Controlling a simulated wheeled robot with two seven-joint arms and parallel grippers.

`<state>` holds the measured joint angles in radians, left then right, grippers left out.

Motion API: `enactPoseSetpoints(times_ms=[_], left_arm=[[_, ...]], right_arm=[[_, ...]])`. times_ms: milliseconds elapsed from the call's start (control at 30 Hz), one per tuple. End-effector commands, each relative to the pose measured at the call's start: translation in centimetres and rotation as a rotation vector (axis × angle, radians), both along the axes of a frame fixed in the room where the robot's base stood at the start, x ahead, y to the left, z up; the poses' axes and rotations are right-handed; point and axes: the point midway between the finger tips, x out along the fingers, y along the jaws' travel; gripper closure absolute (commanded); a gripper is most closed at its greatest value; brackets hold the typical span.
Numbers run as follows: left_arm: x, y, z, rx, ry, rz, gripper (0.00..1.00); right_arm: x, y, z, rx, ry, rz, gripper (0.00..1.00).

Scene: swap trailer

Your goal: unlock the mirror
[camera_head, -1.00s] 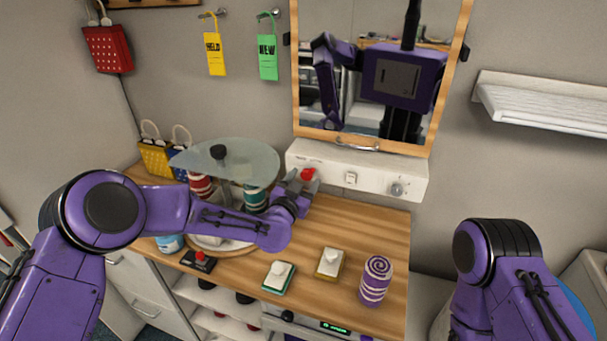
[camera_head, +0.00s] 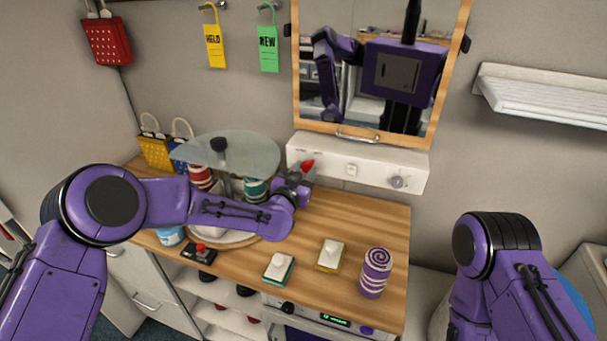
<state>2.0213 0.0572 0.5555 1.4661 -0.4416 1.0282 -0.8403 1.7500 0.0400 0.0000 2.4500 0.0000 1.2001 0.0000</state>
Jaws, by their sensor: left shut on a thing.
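The mirror (camera_head: 350,95) hangs on the wall in a wooden frame with a metal handle (camera_head: 358,137) at its lower edge. Right below it is a white control panel (camera_head: 322,158) with a red knob (camera_head: 308,166) at its left, a small white switch (camera_head: 351,170) in the middle and a grey dial (camera_head: 398,182) at the right. My left gripper (camera_head: 303,178) is at the panel's left end, shut on the red knob. The gripper partly hides the knob and its fingertips. My right arm shows at the lower right, but its gripper is out of view.
The wooden counter (camera_head: 375,225) holds a purple spiral candle (camera_head: 376,272), two white-topped blocks (camera_head: 279,267), a red-button box (camera_head: 199,254) and a glass-topped stand (camera_head: 225,155). A white shelf (camera_head: 545,95) juts from the wall at the right.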

Motion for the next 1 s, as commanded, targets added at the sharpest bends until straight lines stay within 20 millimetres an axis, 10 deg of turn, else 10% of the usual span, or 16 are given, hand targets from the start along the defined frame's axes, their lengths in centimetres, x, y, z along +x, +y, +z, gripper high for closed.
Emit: enactPoseSetpoints(times_ms=[1000], left_arm=[[0.0,0.0,-0.7,-0.867,0.285,-0.002,0.95]], right_arm=[[0.0,0.0,-9.6,0.000,0.000,0.000,0.42]])
